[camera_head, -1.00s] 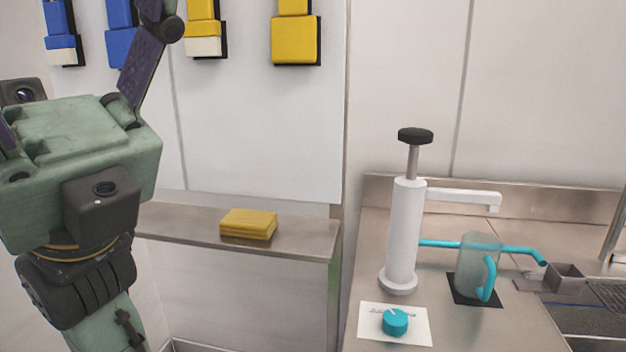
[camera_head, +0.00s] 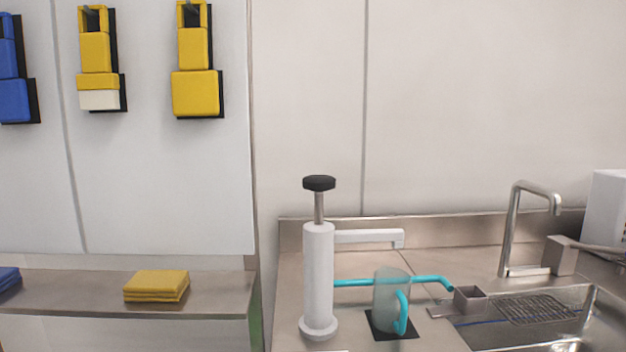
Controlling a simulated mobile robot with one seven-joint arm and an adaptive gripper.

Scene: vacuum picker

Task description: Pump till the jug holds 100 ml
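The white hand pump (camera_head: 318,280) stands upright on the steel counter. Its black knob (camera_head: 319,183) is raised on a bare metal rod, and its spout (camera_head: 370,236) points right. The translucent jug (camera_head: 390,299) with a turquoise handle stands on a black mat (camera_head: 410,333), below and near the spout's end. A turquoise tube or bar (camera_head: 432,281) passes at the jug's height and sticks out to its right. The liquid level in the jug cannot be made out. My gripper is not in view.
A sink (camera_head: 540,325) with a rack and a tall tap (camera_head: 512,225) lies to the right. A small grey box (camera_head: 470,299) stands between jug and sink. Folded yellow cloths (camera_head: 157,285) lie on the left ledge (camera_head: 225,290). Yellow and blue holders hang on the wall.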

